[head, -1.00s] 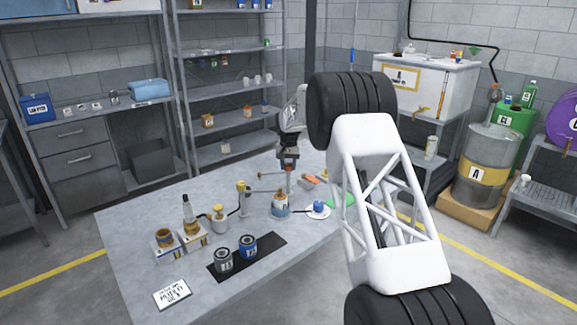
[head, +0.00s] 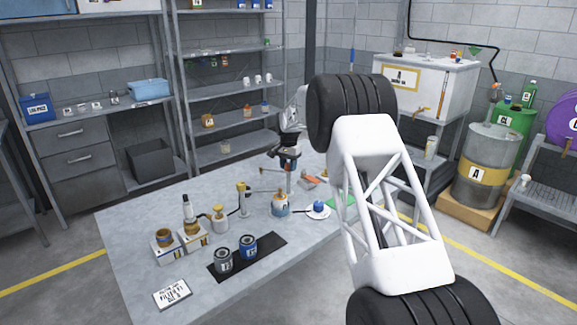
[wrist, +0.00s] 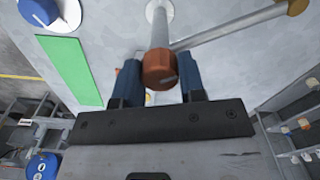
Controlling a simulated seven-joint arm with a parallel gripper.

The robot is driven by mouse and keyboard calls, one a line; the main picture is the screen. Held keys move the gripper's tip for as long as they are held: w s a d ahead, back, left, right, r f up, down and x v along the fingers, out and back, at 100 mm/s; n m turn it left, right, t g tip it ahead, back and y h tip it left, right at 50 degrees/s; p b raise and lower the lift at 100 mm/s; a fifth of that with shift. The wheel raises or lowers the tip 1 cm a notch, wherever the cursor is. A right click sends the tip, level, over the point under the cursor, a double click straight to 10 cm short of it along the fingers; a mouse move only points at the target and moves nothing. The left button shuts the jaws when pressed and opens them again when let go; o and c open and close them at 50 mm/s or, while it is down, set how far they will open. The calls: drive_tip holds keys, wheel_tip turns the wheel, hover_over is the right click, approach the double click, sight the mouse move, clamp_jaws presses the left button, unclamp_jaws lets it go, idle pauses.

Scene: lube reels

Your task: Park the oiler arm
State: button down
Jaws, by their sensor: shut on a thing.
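The oiler arm is a grey rod (wrist: 160,25) with an orange-brown knob (wrist: 160,68) at its near end in the wrist view. My gripper (wrist: 157,80) has its two blue fingers on either side of this knob and is shut on it. In the head view my gripper (head: 287,160) is above the post (head: 289,182) on the bench, and hides part of the arm. A second rod (wrist: 225,27) runs right to a yellow-brown knob (wrist: 297,6). The jaw contact faces are partly hidden.
The front left carries a sign card (head: 172,293).

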drive_tip(key=shift+r, duration=0.1)
drive_tip(key=c, duration=0.7)
unclamp_jaws()
drive_tip(key=shift+r, duration=0.1)
drive_tip(key=shift+r, duration=3.75)
drive_tip(key=shift+r, duration=0.1)
